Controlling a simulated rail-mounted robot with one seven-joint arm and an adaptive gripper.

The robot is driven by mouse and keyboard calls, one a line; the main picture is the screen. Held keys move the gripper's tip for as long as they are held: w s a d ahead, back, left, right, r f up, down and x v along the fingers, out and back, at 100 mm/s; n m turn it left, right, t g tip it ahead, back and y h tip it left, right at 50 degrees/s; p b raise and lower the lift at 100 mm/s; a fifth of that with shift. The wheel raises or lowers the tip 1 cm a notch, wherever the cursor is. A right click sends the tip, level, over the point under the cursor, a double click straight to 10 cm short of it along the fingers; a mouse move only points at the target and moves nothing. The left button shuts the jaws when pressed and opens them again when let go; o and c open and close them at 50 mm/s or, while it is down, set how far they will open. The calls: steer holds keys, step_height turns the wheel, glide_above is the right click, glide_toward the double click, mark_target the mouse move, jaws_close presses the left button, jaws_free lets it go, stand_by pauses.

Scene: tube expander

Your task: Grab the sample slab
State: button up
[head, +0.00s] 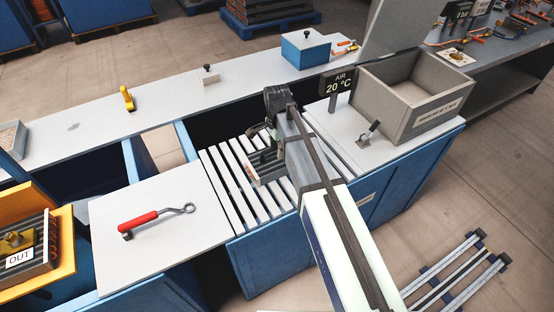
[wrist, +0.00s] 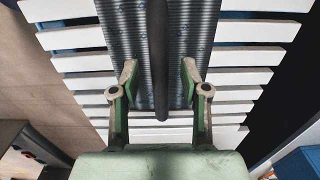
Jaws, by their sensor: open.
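The sample slab, which I take to be the grey ribbed block (wrist: 193,25), lies on white slats in the wrist view. A dark bar (wrist: 158,40) runs lengthwise along its middle. In the head view the slab (head: 266,171) is on the slatted rack, partly hidden by my arm. My gripper (wrist: 158,75) is open, with one finger on each side of the dark bar, over the slab's near end. The fingers appear apart from the bar; their height above the slab is hard to judge. In the head view my arm hides most of the gripper.
The white slatted rack (head: 222,178) sits between a pale panel with a red-handled wrench (head: 155,218) and a counter with a grey open box (head: 412,97). A yellow OUT bin (head: 62,225) is at lower left.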

jaws_close()
steer(key=shift+r, duration=0.15)
